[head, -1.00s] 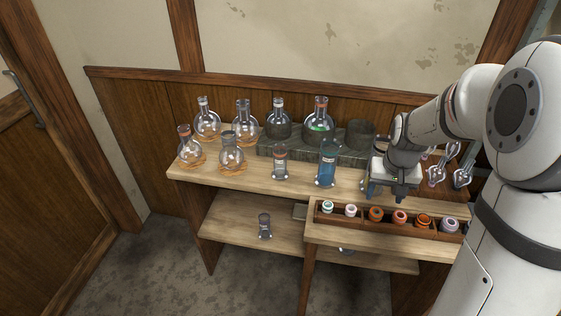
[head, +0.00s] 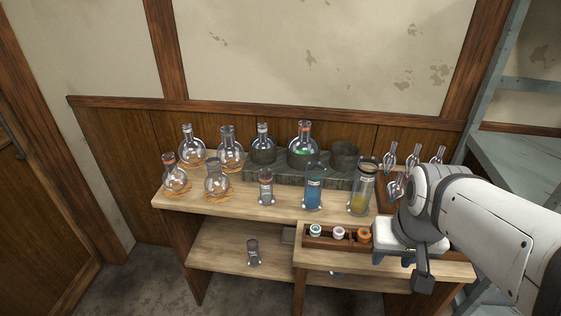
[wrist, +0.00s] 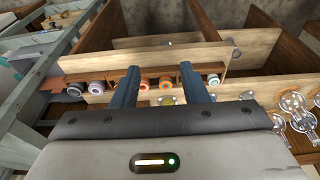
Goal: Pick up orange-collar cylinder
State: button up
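I cannot pick out the orange-collar cylinder in the wrist view.
A yellow-filled cylinder (head: 361,192) stands right of the blue one. Several round flasks (head: 216,180) crowd the left and back. The stopper rack (head: 327,241) is on the front table, partly hidden by my arm. Another small cylinder (head: 253,252) is on the lower shelf.

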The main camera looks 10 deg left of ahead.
aim_at(266, 198)
jog(key=z, duration=1.25)
jog(key=k, duration=1.3)
jog(key=u, duration=1.75)
jog(key=i, duration=1)
jog(key=u, duration=0.05)
